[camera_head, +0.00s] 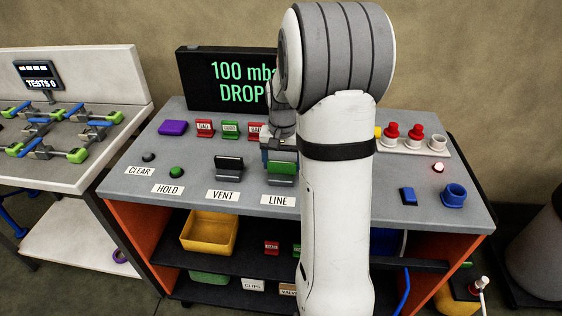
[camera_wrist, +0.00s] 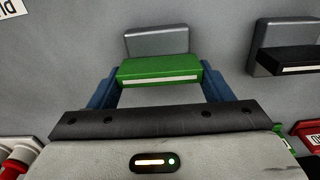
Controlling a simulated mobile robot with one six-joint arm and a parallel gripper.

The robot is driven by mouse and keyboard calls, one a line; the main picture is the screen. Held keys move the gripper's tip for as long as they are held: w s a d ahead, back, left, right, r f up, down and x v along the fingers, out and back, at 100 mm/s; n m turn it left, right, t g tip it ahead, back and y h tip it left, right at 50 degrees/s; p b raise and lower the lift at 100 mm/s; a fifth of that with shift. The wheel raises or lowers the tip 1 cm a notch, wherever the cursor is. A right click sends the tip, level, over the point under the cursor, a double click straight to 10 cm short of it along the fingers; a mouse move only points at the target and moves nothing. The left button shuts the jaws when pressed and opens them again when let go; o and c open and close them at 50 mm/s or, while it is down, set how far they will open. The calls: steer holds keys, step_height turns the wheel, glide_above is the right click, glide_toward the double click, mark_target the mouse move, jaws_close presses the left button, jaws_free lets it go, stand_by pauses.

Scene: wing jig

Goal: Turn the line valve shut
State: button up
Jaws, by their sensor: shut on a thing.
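The line valve (camera_head: 283,179) stands on the grey bench top just behind its LINE label (camera_head: 278,200). Its green lever (camera_wrist: 160,73) has a white stripe along one edge and shows in the wrist view in front of a grey block (camera_wrist: 157,40). My gripper (camera_wrist: 160,78) is shut on the green lever, one blue finger at each end of it. In the head view my gripper (camera_head: 280,143) is over the valve, and my arm covers the area to its right.
The vent valve (camera_head: 228,166) with a black lever stands to the left. A black display (camera_head: 220,82) behind reads 100 and DROP, partly hidden by my arm. Red and green tagged blocks (camera_head: 230,129) stand behind the valves. Red and white knobs (camera_head: 414,137) are at right.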

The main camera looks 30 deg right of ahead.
steer(key=shift+w+r, duration=0.1)
steer(key=shift+r, duration=0.05)
steer(key=o, duration=1)
step_height(320, 180, up, 8)
steer(key=shift+f, duration=0.2)
steer(key=s+a+n+t, duration=0.1)
steer(key=s+a+n, duration=0.1)
steer(key=s+a, duration=0.3)
steer(key=s+a+n, duration=0.2)
steer(key=s+a, duration=0.3)
steer(key=s, duration=0.3)
steer(key=s+a+n+t, duration=0.1)
steer(key=s+a+n, duration=0.2)
steer(key=s+a, duration=0.2)
steer(key=shift+s+r+t, duration=0.2)
steer(key=shift+s+t, duration=0.1)
steer(key=shift+s, duration=0.75)
